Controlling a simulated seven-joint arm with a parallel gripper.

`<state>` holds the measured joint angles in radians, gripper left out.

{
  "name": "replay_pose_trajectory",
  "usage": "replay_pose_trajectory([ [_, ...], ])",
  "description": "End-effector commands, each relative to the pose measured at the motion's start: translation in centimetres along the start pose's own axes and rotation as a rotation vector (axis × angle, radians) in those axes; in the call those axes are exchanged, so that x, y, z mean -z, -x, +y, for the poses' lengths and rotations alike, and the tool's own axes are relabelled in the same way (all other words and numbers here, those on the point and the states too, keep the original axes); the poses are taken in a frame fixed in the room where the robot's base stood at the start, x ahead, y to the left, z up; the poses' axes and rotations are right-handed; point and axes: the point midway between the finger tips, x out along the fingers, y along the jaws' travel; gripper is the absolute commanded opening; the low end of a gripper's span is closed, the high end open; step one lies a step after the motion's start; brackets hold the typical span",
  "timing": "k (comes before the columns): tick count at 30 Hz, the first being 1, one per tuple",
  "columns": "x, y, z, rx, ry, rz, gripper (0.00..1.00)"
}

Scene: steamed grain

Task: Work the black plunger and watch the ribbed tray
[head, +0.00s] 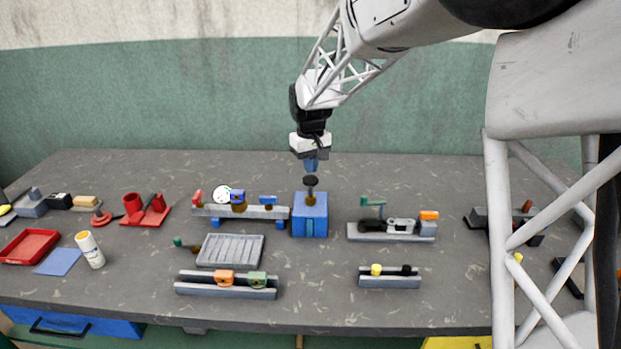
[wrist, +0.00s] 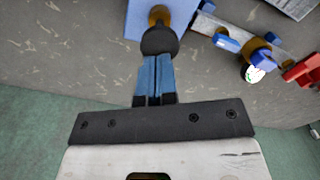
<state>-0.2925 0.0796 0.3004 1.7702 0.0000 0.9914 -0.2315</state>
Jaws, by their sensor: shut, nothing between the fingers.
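The black plunger (head: 310,182) stands upright on top of a blue block (head: 310,222) near the middle of the table. In the wrist view the plunger's round black head (wrist: 159,41) shows above the brass-coloured collar on the blue block (wrist: 139,22). My gripper (head: 311,168) is shut and empty, pointing down just above the plunger's head. In the wrist view its blue fingertips (wrist: 155,62) lie together at the edge of the black head; I cannot tell whether they touch it. The grey ribbed tray (head: 231,250) lies to the left of the block and looks empty.
A grey rail with blue and red parts (head: 254,212) adjoins the block's left. A grey base with a green lever (head: 392,231) stands to the right. Slider rails (head: 227,285) and (head: 390,281) lie in front. A red tray (head: 29,246) and white bottle (head: 90,250) are far left.

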Motion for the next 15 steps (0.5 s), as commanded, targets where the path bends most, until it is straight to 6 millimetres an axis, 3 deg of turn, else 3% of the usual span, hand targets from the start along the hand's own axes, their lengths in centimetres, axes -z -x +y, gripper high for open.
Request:
replay_pose_trajectory([
  [15,0.0,-1.8,0.0,0.000,0.000,0.000,0.00],
])
